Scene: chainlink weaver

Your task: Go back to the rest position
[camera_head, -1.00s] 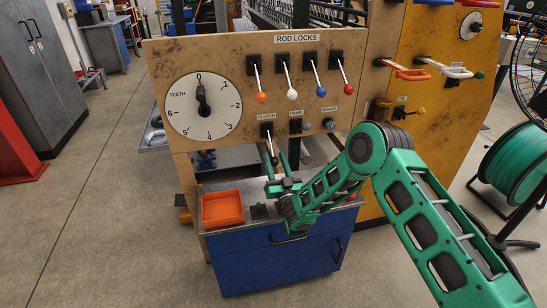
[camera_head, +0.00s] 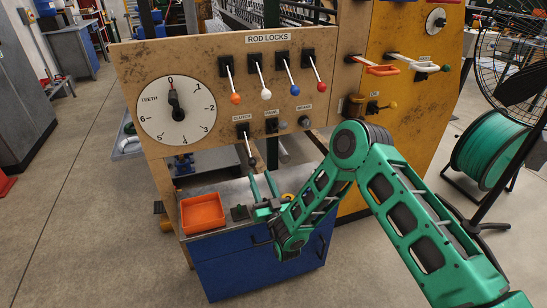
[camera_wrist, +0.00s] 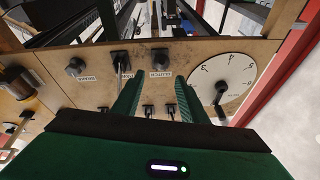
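My gripper (camera_head: 262,186) is in front of the wooden machine panel (camera_head: 215,110), just right of the orange tray and below the clutch lever (camera_head: 247,148). Its two green fingers are apart and nothing shows between them. In the wrist view the spread fingers (camera_wrist: 155,98) point toward the panel, with the clutch lever base (camera_wrist: 160,57) beyond them. I cannot see the fingers touching anything.
An orange tray (camera_head: 203,213) sits on the blue cabinet (camera_head: 235,262). A teeth dial (camera_head: 177,110) and rod-lock levers with coloured knobs (camera_head: 265,94) line the panel. A green reel (camera_head: 487,155) and a fan (camera_head: 515,62) stand at right.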

